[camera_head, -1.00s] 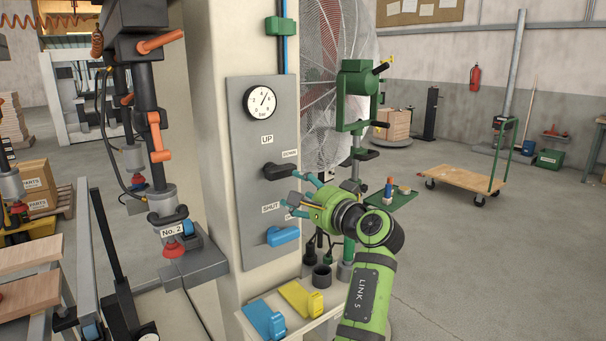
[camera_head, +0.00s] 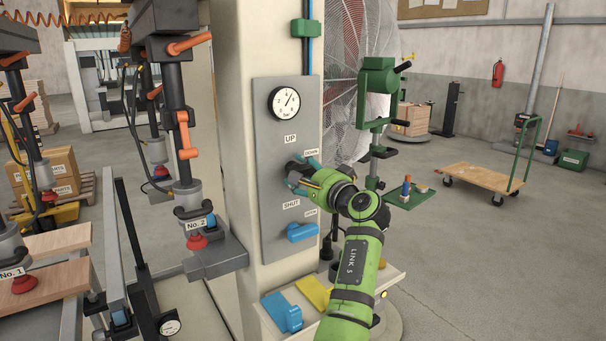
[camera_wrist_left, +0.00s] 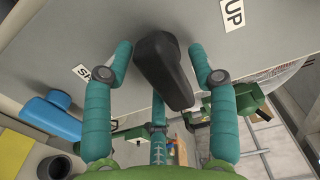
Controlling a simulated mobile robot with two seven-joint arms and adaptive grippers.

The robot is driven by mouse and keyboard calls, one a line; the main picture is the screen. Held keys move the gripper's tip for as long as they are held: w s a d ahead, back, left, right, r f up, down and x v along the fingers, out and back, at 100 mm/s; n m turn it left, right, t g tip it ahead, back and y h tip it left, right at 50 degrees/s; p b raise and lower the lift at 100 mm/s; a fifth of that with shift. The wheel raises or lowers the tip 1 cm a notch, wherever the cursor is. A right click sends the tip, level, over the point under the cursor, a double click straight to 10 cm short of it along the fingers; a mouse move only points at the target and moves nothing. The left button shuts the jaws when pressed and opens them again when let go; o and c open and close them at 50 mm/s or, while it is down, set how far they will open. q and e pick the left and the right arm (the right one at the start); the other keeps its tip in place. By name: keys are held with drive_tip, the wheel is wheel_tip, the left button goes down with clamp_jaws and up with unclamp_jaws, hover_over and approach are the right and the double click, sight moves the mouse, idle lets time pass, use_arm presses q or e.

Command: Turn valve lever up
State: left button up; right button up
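The black valve lever (camera_head: 293,170) sits on a grey panel (camera_head: 262,215) below an "UP" label, with a "DOWN" label to its right. It sticks out sideways, and the gripper partly hides it in the head view. My left gripper (camera_head: 305,174) is at the lever. In the left wrist view the lever (camera_wrist_left: 163,68) lies between the teal fingers of my left gripper (camera_wrist_left: 160,62), which are spread on both sides with small gaps. My right gripper is not in view.
A blue lever (camera_head: 302,232) with "SHUT" and "OPEN" labels is lower on the panel. A pressure gauge (camera_head: 284,103) is above. Blue (camera_head: 282,311) and yellow (camera_head: 314,293) pieces lie on a shelf below. A green machine (camera_head: 378,95) stands to the right.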

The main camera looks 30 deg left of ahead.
use_arm(q)
drive_tip(key=c, duration=0.7)
drive_tip(key=shift+f, duration=0.1)
drive_tip(key=shift+f+n+b, duration=0.1)
drive_tip(key=shift+n+b, duration=0.6)
drive_tip(key=shift+b, duration=0.2)
drive_tip(key=n+b, duration=0.5)
drive_tip(key=n, duration=0.1)
drive_tip(key=shift+r, duration=0.2)
drive_tip(key=n+b, duration=0.1)
drive_tip(key=n, duration=0.2)
drive_tip(key=n+b, duration=0.1)
drive_tip(key=shift+r+b, duration=0.25)
drive_tip(key=shift+b, duration=0.1)
drive_tip(key=n+b, duration=0.1)
drive_tip(key=n, duration=0.4)
drive_tip(key=shift+s+r+b, duration=0.1)
drive_tip(key=shift+r+b, duration=0.1)
drive_tip(key=shift+b, duration=0.15)
drive_tip(key=shift+n, duration=0.7)
drive_tip(key=shift+r, duration=0.1)
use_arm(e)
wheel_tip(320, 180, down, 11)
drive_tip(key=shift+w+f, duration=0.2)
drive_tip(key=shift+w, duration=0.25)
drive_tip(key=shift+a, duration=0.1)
